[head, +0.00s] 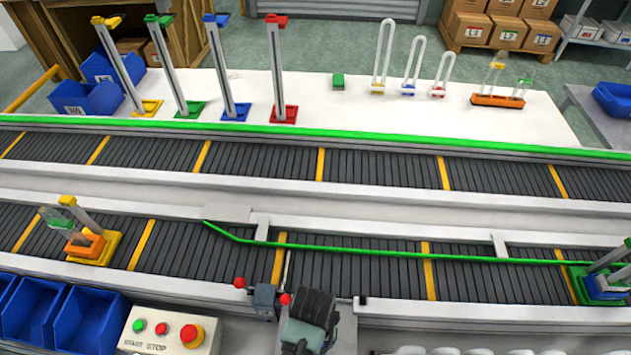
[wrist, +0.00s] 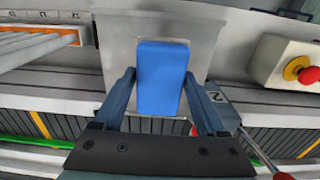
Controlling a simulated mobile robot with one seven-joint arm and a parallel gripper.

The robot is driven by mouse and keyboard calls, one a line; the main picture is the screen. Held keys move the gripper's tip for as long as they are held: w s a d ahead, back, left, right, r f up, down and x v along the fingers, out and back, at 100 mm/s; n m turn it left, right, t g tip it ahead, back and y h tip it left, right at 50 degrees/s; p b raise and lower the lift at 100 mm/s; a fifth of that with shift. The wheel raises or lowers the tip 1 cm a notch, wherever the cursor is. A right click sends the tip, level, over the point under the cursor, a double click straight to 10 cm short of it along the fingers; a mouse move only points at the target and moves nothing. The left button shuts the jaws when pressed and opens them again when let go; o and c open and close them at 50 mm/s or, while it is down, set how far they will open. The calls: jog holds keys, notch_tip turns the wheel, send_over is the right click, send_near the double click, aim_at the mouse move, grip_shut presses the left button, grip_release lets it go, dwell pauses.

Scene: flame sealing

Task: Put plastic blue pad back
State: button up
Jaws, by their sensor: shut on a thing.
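The blue pad (wrist: 162,78) is a smooth rounded block in the middle of the wrist view. My gripper (wrist: 160,85) is shut on it, with one finger along each long side. A grey metal plate (wrist: 110,45) shows behind the pad; I cannot tell whether the pad touches it. In the head view, my arm shows at the bottom centre, in front of the near conveyor. The pad and fingertips are hidden there.
A control box (head: 172,332) with buttons stands left of my arm, beside blue bins (head: 82,318). A lever with red knobs (head: 264,297) is close to the arm. A green pad (head: 338,81) and coloured stands occupy the white table (head: 400,115) beyond two conveyors.

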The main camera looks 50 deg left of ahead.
jog(key=shift+w+f, duration=0.15)
jog(key=shift+f, duration=2.15)
jog(key=shift+f, duration=0.1)
jog(key=o, duration=1.2)
jog(key=shift+o, duration=0.2)
notch_tip(320, 180, up, 12)
jog(key=shift+r, duration=0.15)
